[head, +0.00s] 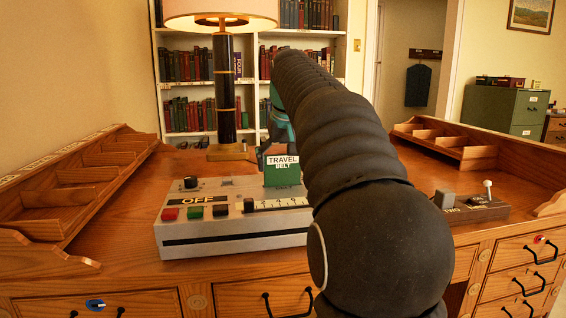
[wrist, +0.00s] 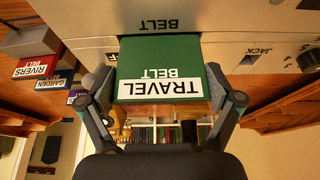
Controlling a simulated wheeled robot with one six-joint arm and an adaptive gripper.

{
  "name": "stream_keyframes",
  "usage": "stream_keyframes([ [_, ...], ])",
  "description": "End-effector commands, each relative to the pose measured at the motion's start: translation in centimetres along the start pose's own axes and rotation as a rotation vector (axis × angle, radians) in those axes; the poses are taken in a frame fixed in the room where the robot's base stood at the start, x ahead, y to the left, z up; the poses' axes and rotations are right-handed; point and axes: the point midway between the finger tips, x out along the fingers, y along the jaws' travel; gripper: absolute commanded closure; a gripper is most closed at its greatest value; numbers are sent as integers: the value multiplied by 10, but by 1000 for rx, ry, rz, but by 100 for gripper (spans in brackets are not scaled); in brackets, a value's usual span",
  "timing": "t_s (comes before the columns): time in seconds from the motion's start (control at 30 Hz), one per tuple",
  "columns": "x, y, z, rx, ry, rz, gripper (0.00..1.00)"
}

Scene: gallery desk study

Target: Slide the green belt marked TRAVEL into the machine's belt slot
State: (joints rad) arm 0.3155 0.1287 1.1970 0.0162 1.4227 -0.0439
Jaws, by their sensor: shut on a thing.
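The green belt (head: 282,176), a flat block with a white TRAVEL BELT label, stands at the top rear of the cream machine (head: 235,240). In the wrist view my gripper (wrist: 161,75) is shut on the belt (wrist: 215,62), with one finger at each side. The belt's far end meets the machine's surface (wrist: 285,22) just below the printed word BELT. The slot itself is hidden behind the belt, and I cannot tell how deep the belt sits. In the head view my arm covers the machine's right part.
The machine stands on a wooden desk (head: 110,240) with raised pigeonholes (head: 100,175) at the left. A lamp (head: 224,90) stands behind it. A small lever box (head: 480,208) is at the right. Red RIVERS (wrist: 35,68) and GARDEN (wrist: 52,83) belts show left in the wrist view.

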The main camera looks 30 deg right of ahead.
Motion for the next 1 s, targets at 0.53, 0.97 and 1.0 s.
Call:
stream_keyframes([
  [0.53, 14, 0, 6, 0, 0, 0, 32],
  [0.97, 24, 0, 10, 0, 0, 0, 32],
  [1.0, 25, 0, 10, 0, 0, 0, 32],
])
